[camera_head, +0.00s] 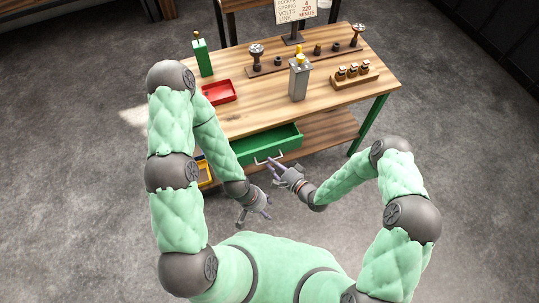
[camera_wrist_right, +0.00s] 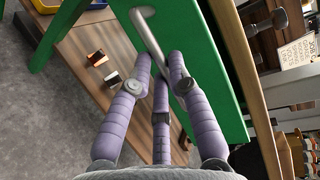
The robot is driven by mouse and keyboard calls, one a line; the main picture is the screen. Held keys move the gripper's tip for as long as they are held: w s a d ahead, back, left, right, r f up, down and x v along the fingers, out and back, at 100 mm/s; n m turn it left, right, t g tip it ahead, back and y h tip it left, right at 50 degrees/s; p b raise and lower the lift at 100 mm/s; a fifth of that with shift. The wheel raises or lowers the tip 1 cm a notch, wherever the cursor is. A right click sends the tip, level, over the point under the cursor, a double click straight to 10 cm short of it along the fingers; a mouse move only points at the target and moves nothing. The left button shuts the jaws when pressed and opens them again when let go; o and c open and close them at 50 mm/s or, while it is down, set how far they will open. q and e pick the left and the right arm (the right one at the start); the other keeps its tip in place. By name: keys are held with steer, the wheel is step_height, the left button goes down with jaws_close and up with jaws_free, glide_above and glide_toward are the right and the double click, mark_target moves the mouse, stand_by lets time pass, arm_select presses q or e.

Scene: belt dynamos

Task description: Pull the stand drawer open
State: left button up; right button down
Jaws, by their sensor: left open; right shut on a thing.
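The green stand drawer (camera_head: 284,143) sits under the front edge of the wooden table and is pulled partly out; its inside shows from above. Its pale bar handle (camera_head: 260,162) is on the front face. My right gripper (camera_head: 274,168) is at the right part of the handle and shut on it. In the right wrist view the purple fingers (camera_wrist_right: 162,72) close around the handle (camera_wrist_right: 146,30), close to the green drawer front (camera_wrist_right: 218,95). My left gripper (camera_head: 258,212) is open and empty, below and apart from the drawer.
A lower shelf (camera_head: 325,132) lies beneath. A yellow bin (camera_head: 205,173) is left of the drawer. Open floor lies right.

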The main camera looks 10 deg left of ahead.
steer(key=s+d, duration=0.6)
steer(key=s, duration=0.3)
steer(key=shift+s+d, duration=0.2)
steer(key=shift+s, duration=0.05)
steer(key=c, duration=1.1)
jaws_free()
steer(key=shift+c, duration=0.2)
steer(key=v, duration=1.2)
